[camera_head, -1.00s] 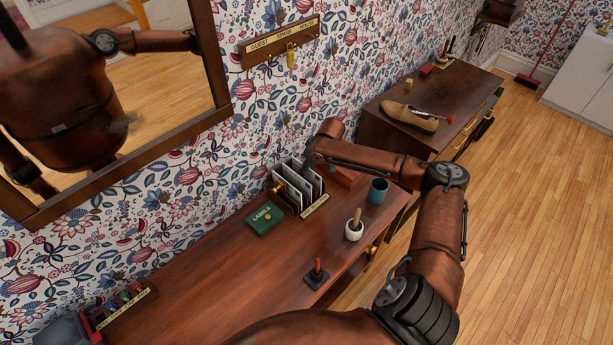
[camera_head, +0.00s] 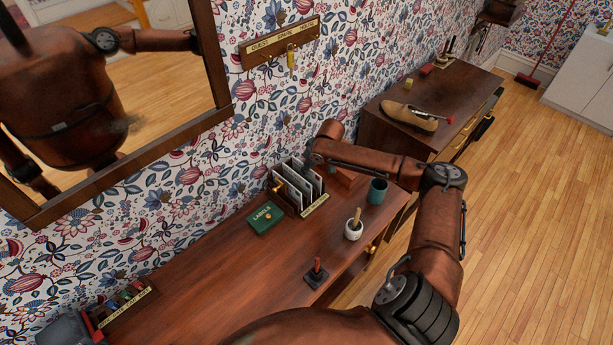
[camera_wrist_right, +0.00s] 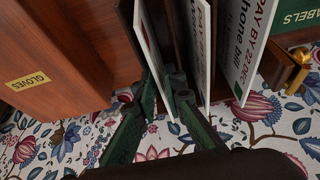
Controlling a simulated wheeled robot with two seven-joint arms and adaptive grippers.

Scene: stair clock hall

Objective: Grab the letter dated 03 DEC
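A wooden letter rack (camera_head: 291,206) on the desk holds several white upright letters (camera_head: 294,184). In the right wrist view, the rightmost letter (camera_wrist_right: 243,40) reads "PAY BY 22 DEC" and "phone bill". The middle letter (camera_wrist_right: 198,50) shows only part of a "PAY" line. The leftmost letter (camera_wrist_right: 156,50) is seen nearly edge-on, its date hidden; I cannot read 03 DEC anywhere. My right gripper (camera_wrist_right: 164,88) has its dark green fingers on either side of the leftmost letter's edge; whether they press on it is unclear. My left gripper is not in view.
A green LABELS box (camera_head: 265,218) lies left of the rack. A teal cup (camera_head: 377,191), a white pot (camera_head: 354,229) and a red-handled stamp (camera_head: 316,272) stand on the desk (camera_head: 230,275). A mirror (camera_head: 110,110) and key board (camera_head: 281,41) hang above.

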